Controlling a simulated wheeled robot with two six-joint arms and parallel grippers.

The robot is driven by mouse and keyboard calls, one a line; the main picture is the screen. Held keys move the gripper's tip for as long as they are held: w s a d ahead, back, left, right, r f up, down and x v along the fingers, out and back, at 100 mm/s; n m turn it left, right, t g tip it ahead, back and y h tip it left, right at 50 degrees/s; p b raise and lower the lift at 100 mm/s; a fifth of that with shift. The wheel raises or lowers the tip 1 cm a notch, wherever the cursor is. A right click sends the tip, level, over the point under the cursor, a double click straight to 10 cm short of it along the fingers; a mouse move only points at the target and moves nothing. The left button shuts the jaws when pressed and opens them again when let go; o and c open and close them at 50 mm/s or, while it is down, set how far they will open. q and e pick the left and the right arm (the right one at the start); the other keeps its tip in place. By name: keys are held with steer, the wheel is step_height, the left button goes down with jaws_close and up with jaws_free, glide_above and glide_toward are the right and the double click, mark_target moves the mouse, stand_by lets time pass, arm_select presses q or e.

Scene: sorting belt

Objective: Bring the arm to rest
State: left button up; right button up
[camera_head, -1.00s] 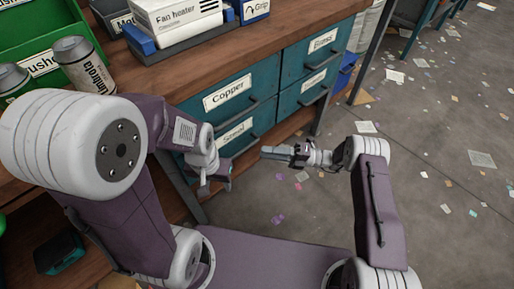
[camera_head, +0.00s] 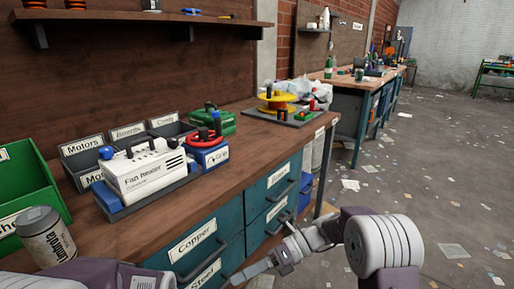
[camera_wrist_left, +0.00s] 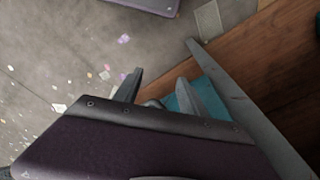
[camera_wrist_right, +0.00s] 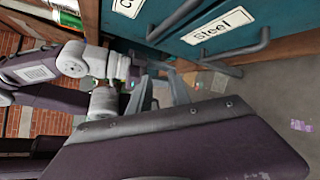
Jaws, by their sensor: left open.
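My right arm comes in at the lower right of the head view. Its gripper (camera_head: 254,272) is held in front of the teal drawers, clear of the bench top. In the right wrist view its two fingers (camera_wrist_right: 160,92) stand apart with nothing between them. My left arm shows only in part along the bottom left edge of the head view, and its gripper is out of that picture. In the left wrist view the left fingers (camera_wrist_left: 157,92) are apart and empty, above the floor and beside brown wood.
The wooden bench carries a fan heater box (camera_head: 147,172), a labelled can (camera_head: 46,238), a green bin (camera_head: 27,190) and a yellow spool (camera_head: 278,101). Teal drawers (camera_head: 200,243) with protruding handles are close to my right gripper. The floor at right is open, littered with paper scraps.

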steer(key=s+d+f+n+t+h+p, duration=0.25)
steer(key=s+d+f+n+h, duration=0.25)
steer(key=s+d+n+h, duration=0.75)
steer(key=w+d+f+n+t+b, duration=0.1)
steer(key=w+d+f+n+t, duration=0.25)
steer(key=d+n, duration=0.7)
step_height(320, 180, up, 37)
steer(key=a+n+p, duration=0.1)
steer(key=p, duration=3.7)
steer(key=shift+s+a+r+n, duration=0.15)
steer(key=shift+s+a+n, duration=0.2)
steer(key=shift+a+n, duration=0.05)
